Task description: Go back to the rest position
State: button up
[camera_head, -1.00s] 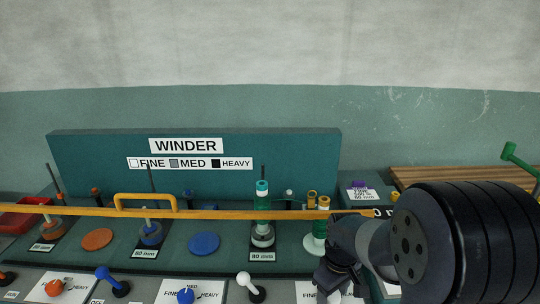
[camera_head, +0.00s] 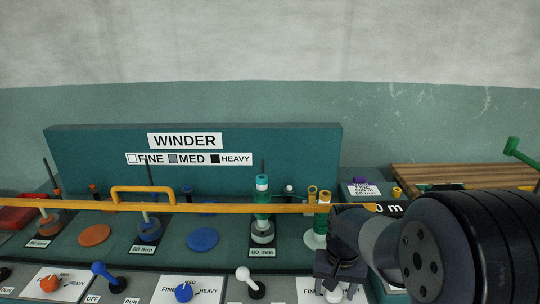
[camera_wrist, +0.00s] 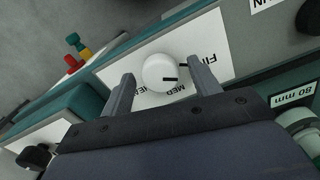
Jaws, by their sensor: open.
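My gripper (camera_wrist: 160,70) is open and empty. In the wrist view its two fingers stand on either side of a round white knob (camera_wrist: 158,73) with a black mark, with space between the knob and each finger. I cannot tell the height gap between fingertips and knob. The knob sits on a white label plate (camera_wrist: 215,47) with FINE, MED and HEAVY lettering. In the head view my gripper (camera_head: 337,280) hangs over the front panel at the lower right, covering most of that plate.
A yellow guard bar (camera_head: 230,209) with a raised handle runs across the winder bench. Behind it stand spindles and a green-and-white spool stack (camera_head: 262,205). A white-topped lever (camera_head: 244,275) and a blue knob (camera_head: 183,292) are left of my gripper. The wall above is clear.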

jog(key=m+b, duration=0.2)
jog(key=m, duration=0.4)
jog(key=shift+f+b, duration=0.1)
jog(key=shift+b, duration=0.25)
jog(key=m+b, duration=0.2)
jog(key=m, duration=0.2)
jog(key=shift+m+b, duration=0.55)
jog(key=shift+m, duration=0.35)
